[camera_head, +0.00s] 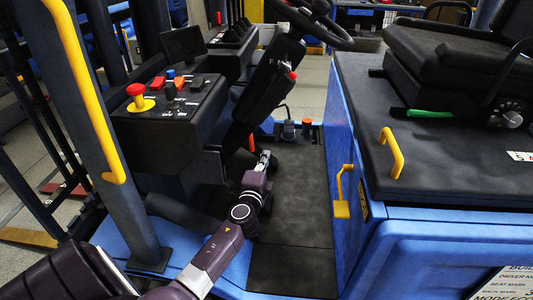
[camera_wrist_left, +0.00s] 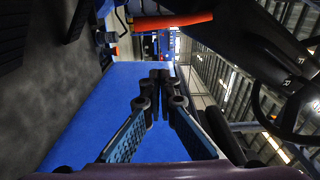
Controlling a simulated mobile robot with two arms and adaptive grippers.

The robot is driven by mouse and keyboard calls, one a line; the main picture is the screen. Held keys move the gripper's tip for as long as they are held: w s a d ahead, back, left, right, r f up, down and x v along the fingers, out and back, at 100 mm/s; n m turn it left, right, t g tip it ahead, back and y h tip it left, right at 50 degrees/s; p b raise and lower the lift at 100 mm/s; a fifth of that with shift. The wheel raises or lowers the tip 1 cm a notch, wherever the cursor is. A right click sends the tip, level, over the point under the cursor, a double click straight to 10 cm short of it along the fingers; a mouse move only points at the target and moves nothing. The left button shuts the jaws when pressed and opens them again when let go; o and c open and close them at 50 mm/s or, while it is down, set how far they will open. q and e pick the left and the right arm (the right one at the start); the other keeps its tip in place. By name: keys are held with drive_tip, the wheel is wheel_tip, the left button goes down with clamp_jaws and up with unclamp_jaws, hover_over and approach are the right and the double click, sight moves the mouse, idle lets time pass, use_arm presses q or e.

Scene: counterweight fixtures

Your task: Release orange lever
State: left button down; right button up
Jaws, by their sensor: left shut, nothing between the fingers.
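An orange lever (camera_wrist_left: 172,20) shows as a thick bar across the top of the left wrist view, joined to a black part. In the head view only a small piece of the orange lever (camera_head: 252,143) shows beside the dark steering column. My left gripper (camera_head: 265,156) reaches into the footwell of the forklift, just below and right of that piece. In the left wrist view my left gripper (camera_wrist_left: 161,75) has its fingertips together with nothing between them. The fingertips look apart from the orange lever. My right gripper is not in view.
The seat (camera_head: 455,58) and blue body (camera_head: 450,245) with yellow handles (camera_head: 391,153) are on the right. The dark footwell floor (camera_head: 295,185) is clear.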

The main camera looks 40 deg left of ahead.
use_arm(q)
drive_tip(key=v, duration=0.6)
drive_tip(key=shift+s+a+f, duration=0.15)
drive_tip(key=shift+s+f, duration=0.1)
drive_tip(key=shift+s, duration=0.25)
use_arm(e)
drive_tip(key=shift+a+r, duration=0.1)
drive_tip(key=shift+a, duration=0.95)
